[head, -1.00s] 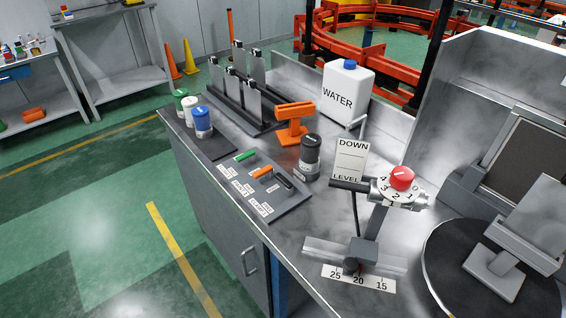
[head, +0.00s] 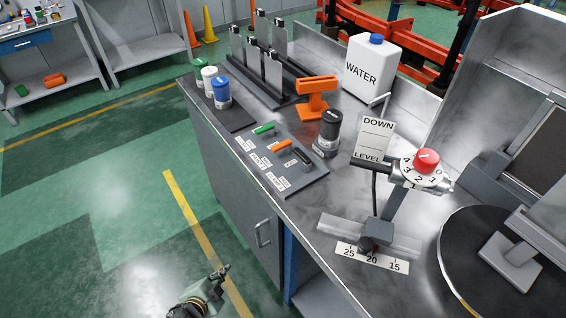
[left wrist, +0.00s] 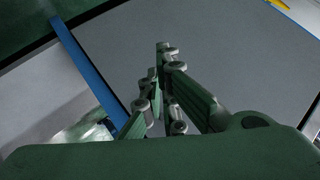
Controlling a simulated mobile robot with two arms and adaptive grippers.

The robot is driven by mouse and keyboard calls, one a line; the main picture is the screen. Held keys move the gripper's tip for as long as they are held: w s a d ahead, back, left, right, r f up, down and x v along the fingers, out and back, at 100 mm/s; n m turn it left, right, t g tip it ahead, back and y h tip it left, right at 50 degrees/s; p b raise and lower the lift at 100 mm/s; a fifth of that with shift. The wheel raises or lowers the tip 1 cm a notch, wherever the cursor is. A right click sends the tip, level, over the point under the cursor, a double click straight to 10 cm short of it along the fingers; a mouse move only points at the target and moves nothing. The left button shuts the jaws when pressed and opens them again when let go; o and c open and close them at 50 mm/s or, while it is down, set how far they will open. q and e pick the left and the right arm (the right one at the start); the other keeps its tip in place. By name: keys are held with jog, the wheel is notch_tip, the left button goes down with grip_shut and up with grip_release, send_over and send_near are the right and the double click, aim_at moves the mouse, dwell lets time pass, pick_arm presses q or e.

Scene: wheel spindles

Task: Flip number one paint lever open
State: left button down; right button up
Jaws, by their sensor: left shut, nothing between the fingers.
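A grey lever panel (head: 282,170) lies on the steel workbench, with small white labels too blurred to read surely. It carries a green lever (head: 264,128), an orange lever (head: 282,146) and a black lever (head: 301,155). I cannot tell from the labels which one is number one. My left gripper (head: 224,270) is at the bottom of the head view, in front of the bench, well apart from the levers. Its fingers are together and empty; they also show in the left wrist view (left wrist: 161,62). My right gripper is not in view.
Green, white and blue-capped jars, with the blue one (head: 221,92) nearest, stand left of the panel. A black-topped jar (head: 329,133), an orange stand (head: 316,95) and a red-knobbed dial (head: 427,160) stand right. The cabinet front (head: 232,190) lies below the bench edge.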

pick_arm(q)
jog(key=w+d+r+m+t+h, duration=0.1)
jog(key=w+d+r+m+h, duration=0.1)
jog(key=r, duration=0.7)
jog(key=w+d+r+m+t+h, duration=0.2)
jog(key=d+r+m, duration=0.3)
jog(key=r, duration=0.5)
jog(key=w+d+r+m+t+h, duration=0.1)
jog(key=w+d+r+m+h, duration=0.1)
jog(key=r, duration=0.8)
jog(key=shift+w+d+m+h, duration=0.2)
jog(key=shift+w+d+m, duration=0.25)
jog(key=shift+d, duration=0.35)
jog(key=shift+w+d+m+h, duration=0.25)
jog(key=shift+w+d, duration=0.25)
jog(key=shift+d, duration=0.25)
jog(key=s+d+r+m+h, duration=0.1)
jog(key=d+r+m+h, duration=0.1)
jog(key=d+r+m, duration=0.1)
jog(key=shift+s+d+r+m, duration=0.2)
jog(key=shift+s+r+m, duration=0.2)
jog(key=shift+r, duration=0.5)
jog(key=shift+h, duration=0.25)
